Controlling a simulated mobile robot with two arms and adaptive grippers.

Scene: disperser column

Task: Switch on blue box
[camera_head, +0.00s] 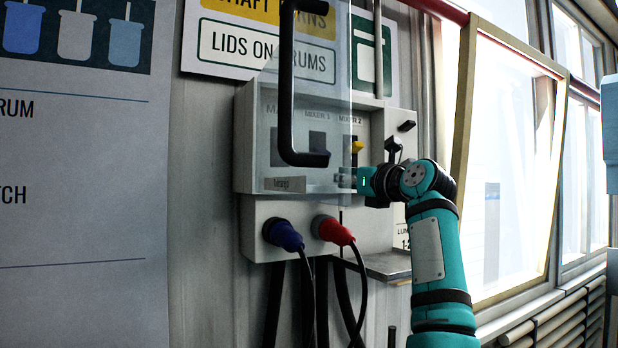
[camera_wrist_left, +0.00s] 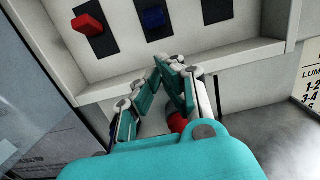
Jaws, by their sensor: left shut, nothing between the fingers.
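The grey wall box (camera_head: 375,255) holds a row of switches on black plates. The blue switch (camera_wrist_left: 153,16) is in the middle of the row in the left wrist view, with a red switch (camera_wrist_left: 87,24) to its left. In the head view the blue switch (camera_head: 318,142) shows dimly through a clear panel, and a yellow switch (camera_head: 357,147) sits to its right. My left gripper (camera_wrist_left: 171,62) is shut and empty, below the blue switch and apart from it. In the head view its fingers (camera_head: 346,181) are partly behind the panel's edge. My right gripper is not in view.
The clear panel (camera_head: 335,60) with a black handle (camera_head: 285,90) stands in front of the box. A blue plug (camera_head: 283,235) and a red plug (camera_head: 333,231) with cables stick out below. A small ledge (camera_head: 388,264) is at lower right, windows farther right.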

